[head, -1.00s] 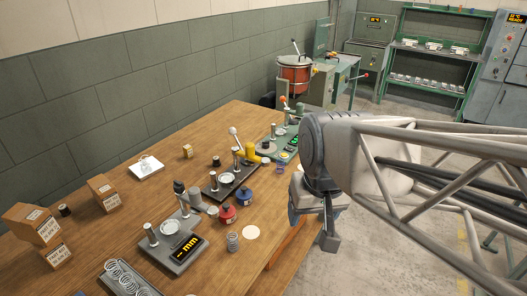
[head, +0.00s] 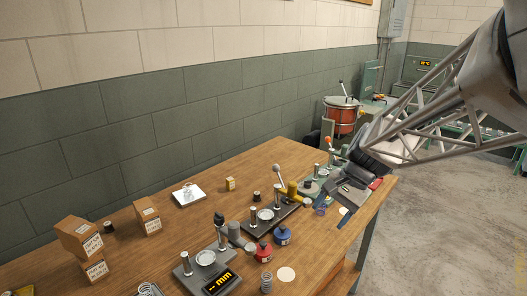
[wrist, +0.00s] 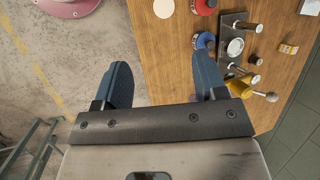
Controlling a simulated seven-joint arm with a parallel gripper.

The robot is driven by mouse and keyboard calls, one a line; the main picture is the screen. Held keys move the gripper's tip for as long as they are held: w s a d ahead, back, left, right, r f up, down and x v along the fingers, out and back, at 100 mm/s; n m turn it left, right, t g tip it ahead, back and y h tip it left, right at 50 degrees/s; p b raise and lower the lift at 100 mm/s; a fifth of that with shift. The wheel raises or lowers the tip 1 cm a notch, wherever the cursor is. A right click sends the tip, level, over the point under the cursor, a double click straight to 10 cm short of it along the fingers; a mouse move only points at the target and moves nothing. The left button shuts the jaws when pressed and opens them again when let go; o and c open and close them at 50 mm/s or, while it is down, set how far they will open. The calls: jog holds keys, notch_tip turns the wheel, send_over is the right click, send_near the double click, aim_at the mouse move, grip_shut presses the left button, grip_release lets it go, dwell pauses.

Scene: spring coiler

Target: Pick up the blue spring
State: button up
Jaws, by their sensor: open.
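A small blue-violet coil, which looks like the blue spring (head: 320,209), stands on the wooden table near its right end in the head view. The left finger is over the floor and the right one over the table.
A grey spring (head: 266,282) stands near a white disc (head: 286,274). A red pot (head: 263,251), a blue pot (head: 282,235), a gauge with a display (head: 207,272) and a yellow-handled press (head: 291,191) crowd the table. Cardboard boxes (head: 78,238) stand at the left.

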jog(key=w+d+f+m+y, duration=0.2)
jog(key=w+d+f+m, duration=0.15)
jog(key=w, duration=0.45)
jog(key=w+d+f+m+y, duration=0.2)
jog(key=w+f+m, duration=0.15)
jog(key=w, duration=0.35)
jog(key=m+t+y, duration=0.3)
jog(key=m+y, duration=0.1)
jog(key=m, duration=0.1)
send_near(321, 209)
jog(key=shift+w+a+f, duration=0.25)
jog(key=shift+w+a, duration=0.35)
jog(key=shift+w, duration=0.25)
jog(key=shift+x, duration=1.3)
jog(key=shift+x, duration=2.65)
jog(key=shift+w+r, duration=0.1)
